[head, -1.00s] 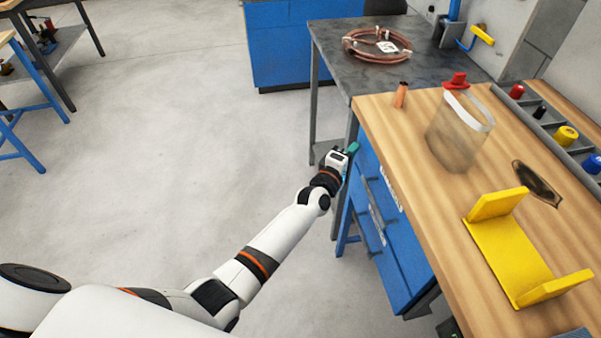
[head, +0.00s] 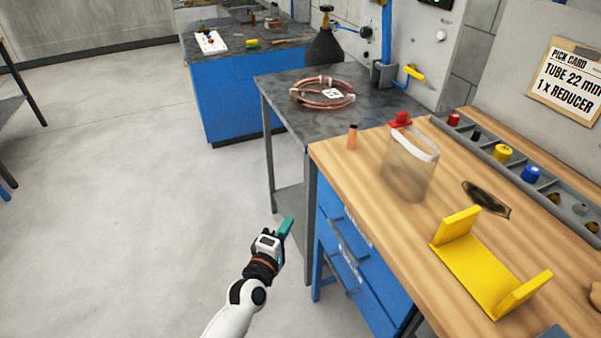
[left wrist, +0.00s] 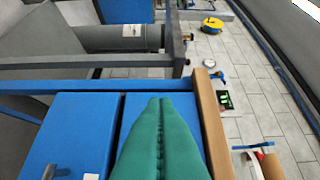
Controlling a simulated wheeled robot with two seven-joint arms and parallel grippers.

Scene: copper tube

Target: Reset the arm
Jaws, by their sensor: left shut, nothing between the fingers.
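My left gripper (head: 286,227) hangs over the floor to the left of the wooden workbench (head: 340,157), below its top. Its green fingers are closed together and empty, and they fill the lower middle of the left wrist view (left wrist: 160,135). The coiled copper tube (head: 322,92) lies on the dark metal table at the back. A short copper piece (head: 352,137) stands upright at the bench's far left corner. My right gripper shows in neither view.
A clear container (head: 410,170), a yellow bracket (head: 480,270) and a grey parts tray (head: 520,172) stand on the bench. A blue drawer unit (head: 345,255) sits under it, close to my left gripper. Open floor (head: 130,190) lies to the left.

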